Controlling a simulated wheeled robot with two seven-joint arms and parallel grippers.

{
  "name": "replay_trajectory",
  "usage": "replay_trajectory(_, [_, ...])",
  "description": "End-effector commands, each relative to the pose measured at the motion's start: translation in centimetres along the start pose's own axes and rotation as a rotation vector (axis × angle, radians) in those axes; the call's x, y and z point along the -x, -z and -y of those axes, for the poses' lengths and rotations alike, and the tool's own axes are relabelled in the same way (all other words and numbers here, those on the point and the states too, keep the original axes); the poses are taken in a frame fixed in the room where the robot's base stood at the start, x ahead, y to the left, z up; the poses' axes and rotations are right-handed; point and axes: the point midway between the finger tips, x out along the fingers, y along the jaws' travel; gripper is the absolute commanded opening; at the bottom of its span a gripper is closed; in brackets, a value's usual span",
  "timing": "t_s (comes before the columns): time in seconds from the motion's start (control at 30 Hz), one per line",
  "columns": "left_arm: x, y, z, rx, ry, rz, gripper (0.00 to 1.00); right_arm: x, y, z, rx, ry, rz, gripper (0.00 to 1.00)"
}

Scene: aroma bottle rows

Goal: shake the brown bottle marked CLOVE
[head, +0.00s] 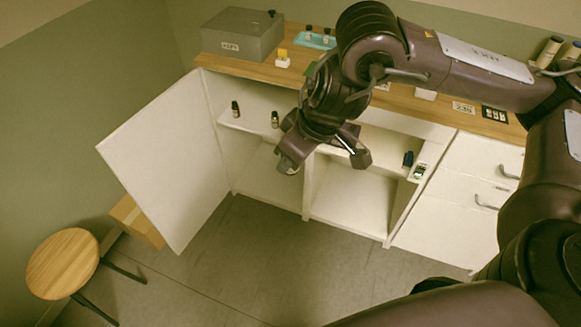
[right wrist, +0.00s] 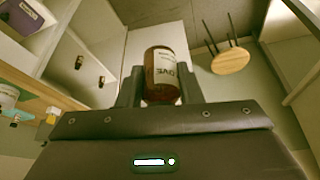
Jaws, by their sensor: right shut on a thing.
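My right gripper (head: 325,160) is in front of the open cupboard, above its floor. In the right wrist view its fingers (right wrist: 160,88) are shut on a brown bottle (right wrist: 163,87). The bottle has a pale label with dark letters that look like the end of CLOVE. The bottle is hard to make out in the head view, where the gripper and wrist hide it. My left gripper is not in view.
Two small dark bottles (head: 236,110) (head: 275,119) stand on the cupboard's shelf, and a dark one (head: 408,159) stands at its right end. The cupboard door (head: 160,155) hangs open at left. A wooden stool (head: 62,262) and a cardboard box (head: 137,220) stand on the floor.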

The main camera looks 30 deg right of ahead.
Motion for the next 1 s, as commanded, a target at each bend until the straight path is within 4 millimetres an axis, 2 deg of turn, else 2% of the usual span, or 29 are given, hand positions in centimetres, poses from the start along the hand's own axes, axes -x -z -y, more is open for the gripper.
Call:
replay_trajectory(0.13, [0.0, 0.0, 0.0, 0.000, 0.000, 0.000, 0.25, 1.9, 0.9, -0.1, 0.001, -0.004, -0.006, 0.05])
replay_trajectory(0.23, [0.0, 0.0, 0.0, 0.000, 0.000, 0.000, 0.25, 2.2, 0.9, 0.0, 0.000, 0.000, 0.000, 0.05])
replay_trajectory(0.73, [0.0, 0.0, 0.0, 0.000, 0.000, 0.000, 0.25, -3.4, -1.5, 0.1, -0.002, 0.004, 0.005, 0.05])
replay_trajectory(0.83, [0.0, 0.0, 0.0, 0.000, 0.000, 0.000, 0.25, -3.4, -1.4, 0.0, 0.000, 0.000, 0.000, 0.05])
replay_trajectory(1.0, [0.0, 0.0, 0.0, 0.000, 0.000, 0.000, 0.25, -1.4, -0.5, -0.1, 0.003, -0.005, -0.007, 0.05])
